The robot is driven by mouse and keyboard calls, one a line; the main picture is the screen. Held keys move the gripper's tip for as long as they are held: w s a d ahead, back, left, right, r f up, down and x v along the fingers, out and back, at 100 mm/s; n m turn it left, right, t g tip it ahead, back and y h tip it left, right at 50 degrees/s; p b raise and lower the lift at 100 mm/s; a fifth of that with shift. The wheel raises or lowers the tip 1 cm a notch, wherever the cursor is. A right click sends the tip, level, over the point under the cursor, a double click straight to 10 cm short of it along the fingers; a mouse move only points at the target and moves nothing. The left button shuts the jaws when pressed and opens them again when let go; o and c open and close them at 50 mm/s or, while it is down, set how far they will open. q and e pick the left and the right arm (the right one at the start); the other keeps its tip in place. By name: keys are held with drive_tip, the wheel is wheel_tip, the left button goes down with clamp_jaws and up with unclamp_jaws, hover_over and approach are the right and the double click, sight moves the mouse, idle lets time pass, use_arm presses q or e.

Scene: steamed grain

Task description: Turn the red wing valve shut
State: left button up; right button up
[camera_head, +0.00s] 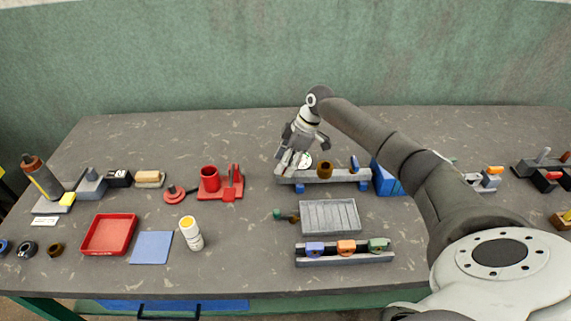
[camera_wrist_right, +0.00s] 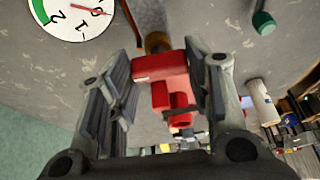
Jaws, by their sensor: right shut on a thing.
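The red wing valve (camera_wrist_right: 160,68) shows in the right wrist view between the two fingers of my right gripper (camera_wrist_right: 168,82), in front of a brass part. In the head view my right gripper (camera_head: 289,166) is at the left end of a grey pipe rail (camera_head: 318,177), where its fingers hide the red valve. The gripper is shut on the valve. A round gauge with a red needle (camera_wrist_right: 72,14) is close by; in the head view it is partly covered by the fingers. My left gripper is not in view.
The rail also carries a brass part (camera_head: 324,169) and a blue wing valve (camera_head: 354,164). A blue block (camera_head: 387,180) stands at its right end. A grey ribbed tray (camera_head: 329,216) lies in front. Red fixtures (camera_head: 221,186) stand to the left. The table behind is clear.

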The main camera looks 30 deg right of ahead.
drive_tip(key=shift+n, duration=0.3)
drive_tip(key=o, duration=1)
drive_tip(key=v, duration=1.2)
drive_tip(key=shift+w+r, duration=0.1)
drive_tip(key=shift+w, duration=0.1)
